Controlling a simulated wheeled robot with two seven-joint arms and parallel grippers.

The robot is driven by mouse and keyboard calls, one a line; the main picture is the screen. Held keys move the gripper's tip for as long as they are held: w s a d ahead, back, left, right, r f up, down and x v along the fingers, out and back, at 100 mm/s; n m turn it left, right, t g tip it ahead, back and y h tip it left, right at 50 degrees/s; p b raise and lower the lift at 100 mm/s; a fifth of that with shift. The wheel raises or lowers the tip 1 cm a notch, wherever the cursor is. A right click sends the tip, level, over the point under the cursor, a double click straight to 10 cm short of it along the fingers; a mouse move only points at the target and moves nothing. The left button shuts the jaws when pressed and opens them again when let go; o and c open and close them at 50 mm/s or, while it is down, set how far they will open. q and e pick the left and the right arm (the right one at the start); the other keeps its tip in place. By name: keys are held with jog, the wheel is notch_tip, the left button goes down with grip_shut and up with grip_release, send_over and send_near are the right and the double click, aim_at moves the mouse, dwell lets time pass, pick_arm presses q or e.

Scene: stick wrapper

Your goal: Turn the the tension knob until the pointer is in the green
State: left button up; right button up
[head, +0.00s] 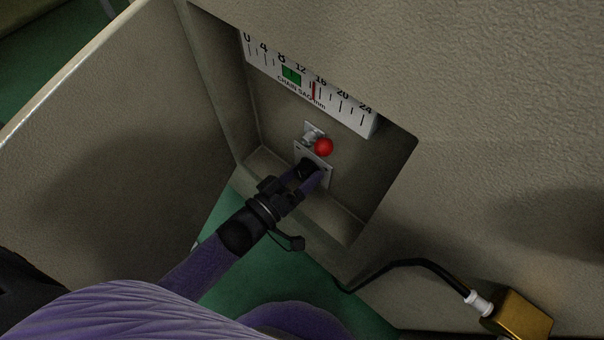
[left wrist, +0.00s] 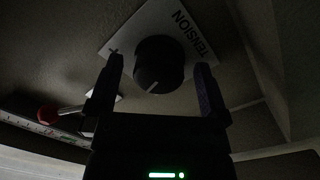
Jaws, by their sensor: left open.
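The black tension knob (left wrist: 158,64) sits on a white plate marked TENSION (left wrist: 185,30) in the left wrist view. In the head view the plate (head: 325,173) is partly hidden by my left gripper. My left gripper (head: 313,172) is open, with one finger on each side of the knob; I cannot tell whether the fingers touch it. The chain sag gauge (head: 340,104) is above, with a green zone (head: 291,73) between about 8 and 12. The red pointer (head: 314,91) stands right of the green, near 15. My right gripper is not in view.
A lever with a red ball (head: 323,147) sits just above the knob plate. It also shows at the left in the left wrist view (left wrist: 47,113). An open panel (head: 110,120) stands at left, and a brass-coloured box with a cable (head: 520,316) is at lower right.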

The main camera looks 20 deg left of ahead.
pick_arm(q)
jog(key=shift+w, duration=0.1)
jog(key=shift+c, duration=0.2)
jog(key=shift+c, duration=1.2)
jog(key=c, duration=1)
jog(key=shift+m, duration=0.3)
